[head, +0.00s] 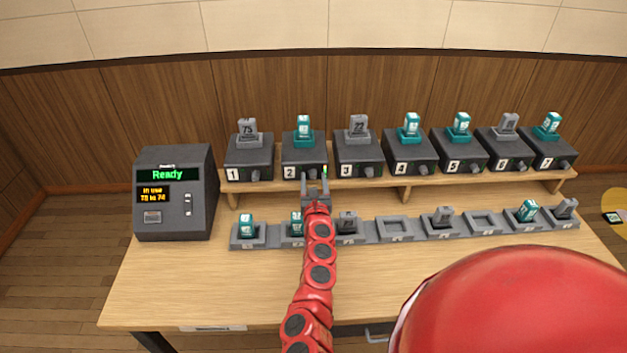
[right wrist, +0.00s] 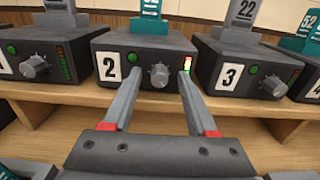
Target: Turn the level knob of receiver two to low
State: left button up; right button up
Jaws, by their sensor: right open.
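Receiver two (head: 303,160) is a dark box marked "2" on the raised shelf, with a teal piece (head: 303,130) standing on top. In the right wrist view its grey level knob (right wrist: 159,76) sits on the front face, right of the number plate and a green button. My right gripper (head: 315,185) is open in front of receiver two. Its fingers (right wrist: 158,84) point at the front face, one on each side of the knob. I cannot tell whether they touch it. My left gripper is out of view.
Receiver one (head: 249,160) and receiver three (head: 357,158) stand close on either side, with their own knobs. A row of grey holders (head: 394,230) lies below the shelf. A console reading "Ready" (head: 168,175) stands at the left. The table front (head: 200,280) is clear.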

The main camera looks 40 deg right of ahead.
grip_shut()
